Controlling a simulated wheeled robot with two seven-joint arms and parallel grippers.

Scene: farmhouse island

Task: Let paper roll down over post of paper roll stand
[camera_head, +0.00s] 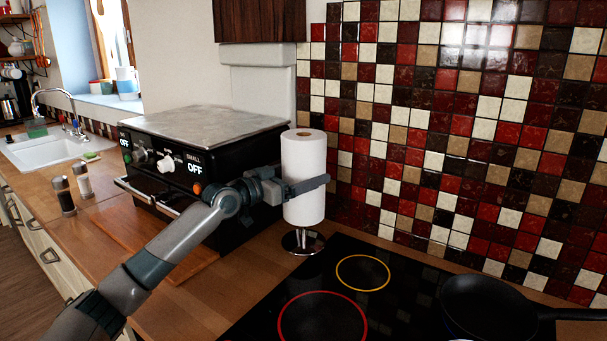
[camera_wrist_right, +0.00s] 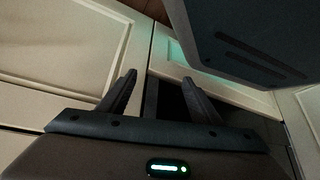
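The white paper roll (camera_head: 303,155) is upright in the head view, beside the black oven's right end. My left gripper (camera_head: 305,185) is shut on its lower half, one finger across the front. The paper roll stand (camera_head: 303,243) has a round shiny base on the counter directly below the roll. A short length of its post shows between base and roll; the rest is hidden. I cannot tell how far the post reaches inside the roll. My right gripper (camera_wrist_right: 160,95) is in the right wrist view, fingers apart and empty, in front of pale cabinet doors.
A black oven (camera_head: 190,150) stands left of the roll. The black cooktop (camera_head: 340,300) lies in front and right, with a dark pan (camera_head: 490,305). The tiled wall (camera_head: 450,130) is close behind. Two shakers (camera_head: 73,190) stand at left.

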